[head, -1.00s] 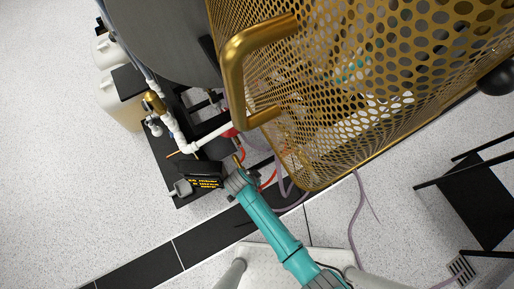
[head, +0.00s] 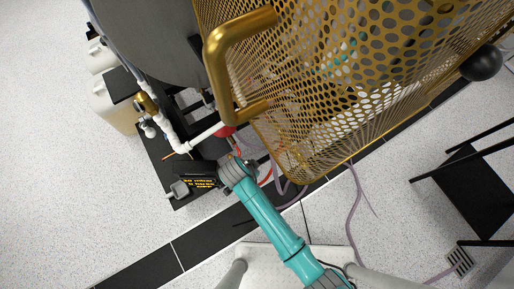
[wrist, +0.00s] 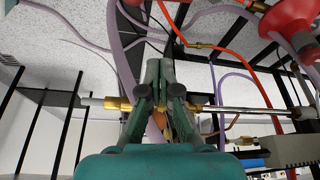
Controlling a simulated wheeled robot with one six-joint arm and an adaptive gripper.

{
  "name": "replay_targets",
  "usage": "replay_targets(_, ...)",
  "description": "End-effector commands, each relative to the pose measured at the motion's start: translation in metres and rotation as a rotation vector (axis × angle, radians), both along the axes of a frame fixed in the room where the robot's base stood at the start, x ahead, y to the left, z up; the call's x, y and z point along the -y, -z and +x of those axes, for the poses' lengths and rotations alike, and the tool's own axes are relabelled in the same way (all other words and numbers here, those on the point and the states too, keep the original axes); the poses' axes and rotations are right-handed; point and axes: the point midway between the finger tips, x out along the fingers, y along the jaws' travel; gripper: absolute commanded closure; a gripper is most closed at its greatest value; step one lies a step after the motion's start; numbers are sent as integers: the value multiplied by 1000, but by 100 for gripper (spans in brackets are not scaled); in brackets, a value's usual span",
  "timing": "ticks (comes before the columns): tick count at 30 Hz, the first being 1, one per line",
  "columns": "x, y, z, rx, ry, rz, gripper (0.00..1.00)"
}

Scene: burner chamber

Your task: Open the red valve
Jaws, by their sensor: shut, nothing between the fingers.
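A red round part (head: 225,131), which looks like the red valve, shows partly in the head view between the white pipe and the gold mesh; the gold handle covers some of it. In the wrist view a red knob-like part (wrist: 289,17) is at the upper right, cut by the frame edge. My gripper (wrist: 160,68) has its green fingers together in the middle of the wrist view, with nothing between them. It is to the left of the red part and apart from it in that view. In the head view the fingertips are hard to make out.
A large gold mesh guard (head: 310,85) with a thick gold handle (head: 215,60) stands close above my arm. White piping (head: 168,130) runs to the left. Purple hoses (wrist: 125,60) and a red hose (wrist: 225,45) pass near my fingers. The floor at left is open.

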Motion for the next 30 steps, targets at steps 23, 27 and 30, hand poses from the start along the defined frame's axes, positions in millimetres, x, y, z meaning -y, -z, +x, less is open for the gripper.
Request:
replay_targets(23, 17, -12, 13, -372, 108, 343, 100)
replay_targets(27, 18, -15, 16, -410, 109, 403, 100)
replay_targets(30, 17, -11, 15, -418, 108, 412, 100)
